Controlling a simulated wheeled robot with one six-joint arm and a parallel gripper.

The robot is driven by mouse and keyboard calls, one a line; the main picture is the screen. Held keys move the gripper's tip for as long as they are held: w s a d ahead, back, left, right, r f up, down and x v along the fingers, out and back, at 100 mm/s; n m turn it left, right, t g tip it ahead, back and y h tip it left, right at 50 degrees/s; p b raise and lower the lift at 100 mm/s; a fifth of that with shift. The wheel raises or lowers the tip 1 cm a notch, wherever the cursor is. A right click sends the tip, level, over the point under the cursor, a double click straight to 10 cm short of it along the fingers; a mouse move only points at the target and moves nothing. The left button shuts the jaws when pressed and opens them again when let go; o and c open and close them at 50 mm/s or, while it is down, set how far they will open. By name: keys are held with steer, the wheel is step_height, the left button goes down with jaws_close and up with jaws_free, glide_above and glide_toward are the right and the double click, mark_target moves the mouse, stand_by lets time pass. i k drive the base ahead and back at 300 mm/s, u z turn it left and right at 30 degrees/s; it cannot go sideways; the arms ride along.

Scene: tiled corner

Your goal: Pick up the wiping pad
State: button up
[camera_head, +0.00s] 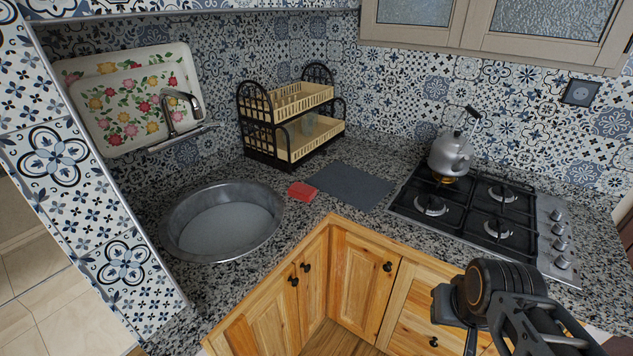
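A small red block-shaped pad (302,191), which looks like the wiping pad, lies flat on the speckled granite counter between the metal sink basin (172,232) and a dark grey mat (352,186). It sits close to the basin's right rim and near the mat's left corner. My gripper (458,318) is at the lower right, in front of the wooden cabinets and well away from the red pad. Its fingers are small and seen edge-on, so whether they are open cannot be told. No object shows in it.
A two-tier dish rack (283,136) stands behind the mat. A kettle (450,154) sits on the gas hob (465,207) at right. A faucet (183,108) and floral trays (122,112) are at left. Wooden cabinets (360,265) lie below the counter edge.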

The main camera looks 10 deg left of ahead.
mark_target(299, 191)
steer(key=u, duration=0.3)
steer(key=i, duration=0.75)
steer(key=u, duration=0.85)
steer(key=i, duration=0.4)
steer(key=u, duration=0.35)
